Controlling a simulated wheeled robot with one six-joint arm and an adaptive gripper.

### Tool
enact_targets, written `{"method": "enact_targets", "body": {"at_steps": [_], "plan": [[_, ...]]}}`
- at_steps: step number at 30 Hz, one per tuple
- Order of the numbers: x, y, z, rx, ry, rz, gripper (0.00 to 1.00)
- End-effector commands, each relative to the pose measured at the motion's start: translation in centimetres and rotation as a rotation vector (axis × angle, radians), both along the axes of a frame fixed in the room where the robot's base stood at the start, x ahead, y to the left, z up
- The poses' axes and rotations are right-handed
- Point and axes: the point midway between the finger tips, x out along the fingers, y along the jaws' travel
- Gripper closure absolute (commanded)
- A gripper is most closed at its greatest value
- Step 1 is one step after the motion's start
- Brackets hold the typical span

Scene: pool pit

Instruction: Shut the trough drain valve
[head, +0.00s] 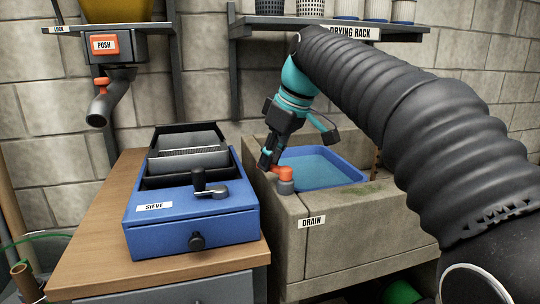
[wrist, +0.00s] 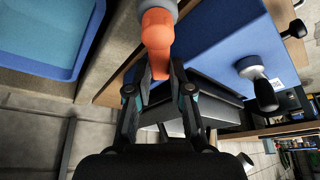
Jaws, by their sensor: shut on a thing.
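The drain valve is an orange handle (head: 283,173) on a grey stem, on the rim of the stone trough (head: 345,240) just above the DRAIN label (head: 311,221). My gripper (head: 268,160) reaches down to the handle from behind. In the wrist view the orange handle (wrist: 157,45) points down between the two fingers of my gripper (wrist: 160,75), which are closed on its flat end. The trough holds a blue basin (head: 330,168) with bluish contents.
A blue sieve box (head: 190,225) with a black crank and knob stands on the wooden bench (head: 85,260) left of the trough. A drying rack (head: 340,28) hangs above. A hopper spout (head: 100,108) with a PUSH button (head: 104,44) is at upper left.

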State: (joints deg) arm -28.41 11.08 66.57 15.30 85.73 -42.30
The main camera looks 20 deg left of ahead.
Motion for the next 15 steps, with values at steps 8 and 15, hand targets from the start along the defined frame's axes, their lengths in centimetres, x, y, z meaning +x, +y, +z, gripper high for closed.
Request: {"method": "enact_targets", "body": {"at_steps": [8,15], "plan": [[0.6,-0.2,0.2,-0.002,0.001,-0.203,1.0],[1.2,-0.7,0.2,-0.003,0.002,-0.409,1.0]]}}
